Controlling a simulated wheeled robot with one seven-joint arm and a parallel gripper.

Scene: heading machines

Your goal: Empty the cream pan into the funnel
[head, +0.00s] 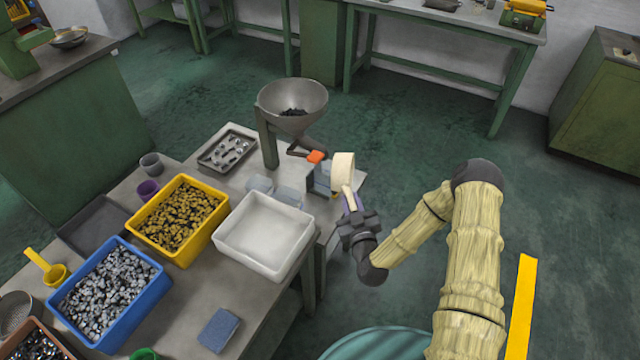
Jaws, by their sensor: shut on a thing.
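The cream pan (343,168) is at the right end of the bench, below and to the right of the funnel in the picture. My gripper (349,203) is shut on its handle. The pan looks tipped on its side, and I cannot see what is inside it. The grey metal funnel (292,92) stands on a green post at the back of the bench. Some dark pieces lie in its bowl. The pan is apart from the funnel bowl.
A blue-grey block with an orange part (316,170) is close by the pan. A metal tray (227,151) lies left of the funnel. Floor at right is open.

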